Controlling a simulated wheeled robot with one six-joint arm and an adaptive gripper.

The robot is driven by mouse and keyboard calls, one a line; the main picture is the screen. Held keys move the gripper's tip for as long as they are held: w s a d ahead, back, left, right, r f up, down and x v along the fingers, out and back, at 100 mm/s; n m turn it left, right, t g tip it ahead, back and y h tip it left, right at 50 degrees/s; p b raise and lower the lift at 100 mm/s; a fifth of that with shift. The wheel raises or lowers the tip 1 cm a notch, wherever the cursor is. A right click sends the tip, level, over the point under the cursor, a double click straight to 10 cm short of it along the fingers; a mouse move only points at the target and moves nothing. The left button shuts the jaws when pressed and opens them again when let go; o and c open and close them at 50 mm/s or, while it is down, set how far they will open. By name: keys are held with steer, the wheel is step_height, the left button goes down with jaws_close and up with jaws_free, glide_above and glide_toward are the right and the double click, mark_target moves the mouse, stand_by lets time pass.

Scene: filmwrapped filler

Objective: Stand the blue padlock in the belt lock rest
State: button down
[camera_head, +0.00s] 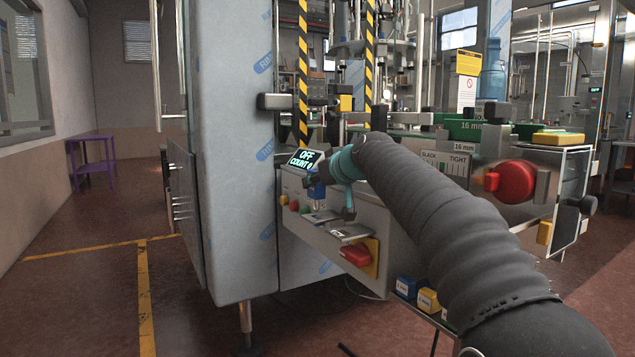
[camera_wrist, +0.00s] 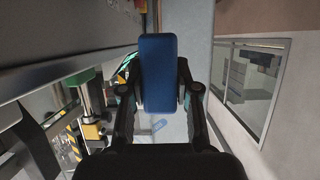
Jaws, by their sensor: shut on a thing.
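The blue padlock (camera_wrist: 158,75) is between the two black fingers of my gripper (camera_wrist: 157,90) in the wrist view, its broad blue face toward the camera. In the head view the padlock (camera_head: 317,189) shows small and dark blue at the front of the control panel, partly covered by my wrist. My gripper is shut on it. Two small grey metal ledges with labels stick out from the panel front, an upper ledge (camera_head: 320,217) and a lower ledge (camera_head: 350,233). The padlock appears above the upper ledge; I cannot tell whether they touch. The labels are too small to read, so I cannot tell which is the belt lock rest.
A display (camera_head: 305,159) reads OFF and COUNT 0. Coloured buttons (camera_head: 294,205) sit left of the ledges. A red rotary switch (camera_head: 356,255) on a yellow plate is below. A large red knob (camera_head: 511,182) stands at the right. Open floor (camera_head: 90,290) lies left.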

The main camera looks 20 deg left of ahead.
mark_target(321, 193)
steer(key=shift+f+b, duration=1.25)
steer(key=shift+f, duration=0.15)
stand_by(0.7)
steer(key=shift+r+p, duration=0.9)
steer(key=shift+r, duration=0.15)
steer(key=shift+f+b, duration=1.25)
steer(key=shift+f, duration=0.05)
stand_by(1.1)
steer(key=c, duration=0.8)
jaws_free()
steer(key=shift+o, duration=0.2)
steer(key=shift+d, duration=0.1)
steer(key=v, duration=1.2)
steer(key=shift+r, duration=0.1)
